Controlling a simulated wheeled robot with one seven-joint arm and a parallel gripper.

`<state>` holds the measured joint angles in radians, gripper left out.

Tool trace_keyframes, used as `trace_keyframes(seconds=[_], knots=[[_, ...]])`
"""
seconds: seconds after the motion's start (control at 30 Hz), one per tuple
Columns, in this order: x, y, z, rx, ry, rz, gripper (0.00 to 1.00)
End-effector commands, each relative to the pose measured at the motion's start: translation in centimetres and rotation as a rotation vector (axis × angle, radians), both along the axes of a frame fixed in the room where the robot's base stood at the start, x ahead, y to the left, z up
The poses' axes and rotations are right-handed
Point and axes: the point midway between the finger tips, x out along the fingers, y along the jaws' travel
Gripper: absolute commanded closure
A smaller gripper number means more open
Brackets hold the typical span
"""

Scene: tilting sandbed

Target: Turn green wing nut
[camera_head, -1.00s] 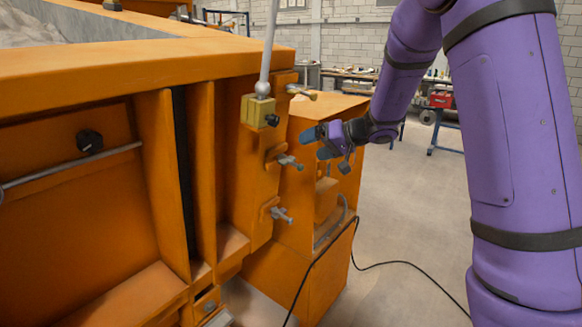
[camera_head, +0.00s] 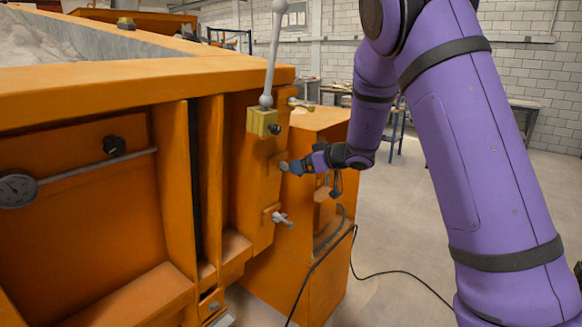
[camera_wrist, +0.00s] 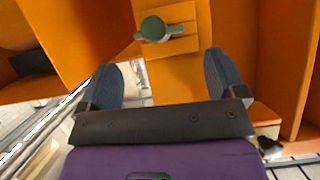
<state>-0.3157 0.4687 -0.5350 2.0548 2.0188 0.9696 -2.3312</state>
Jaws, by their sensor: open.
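A grey-green wing nut (camera_wrist: 153,29) sits on a raised orange plate in the wrist view, just beyond and between my fingertips. In the head view, the upper wing nut (camera_head: 283,165) on the orange side post is partly hidden by my gripper (camera_head: 292,167). A lower wing nut (camera_head: 282,219) of pale grey look shows below it, clear of the gripper. My gripper (camera_wrist: 161,62) is open, its two dark blue fingers apart with nothing between them.
An orange cabinet (camera_head: 310,260) with a black cable stands close below my gripper. The floor (camera_head: 395,230) to the right is open.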

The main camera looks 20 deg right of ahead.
Motion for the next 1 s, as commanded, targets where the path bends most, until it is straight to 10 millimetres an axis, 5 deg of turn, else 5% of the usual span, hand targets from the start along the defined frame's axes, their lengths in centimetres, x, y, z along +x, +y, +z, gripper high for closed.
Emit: trace_keyframes(seconds=[0.3, 0.77, 1.0], knots=[[3.5, 2.6, -1.8, 0.001, 0.0, 0.002, 0.11], [4.2, 3.2, -2.2, 0.002, 0.0, 0.001, 0.11], [4.2, 3.2, -2.2, 0.002, 0.0, 0.001, 0.6]])
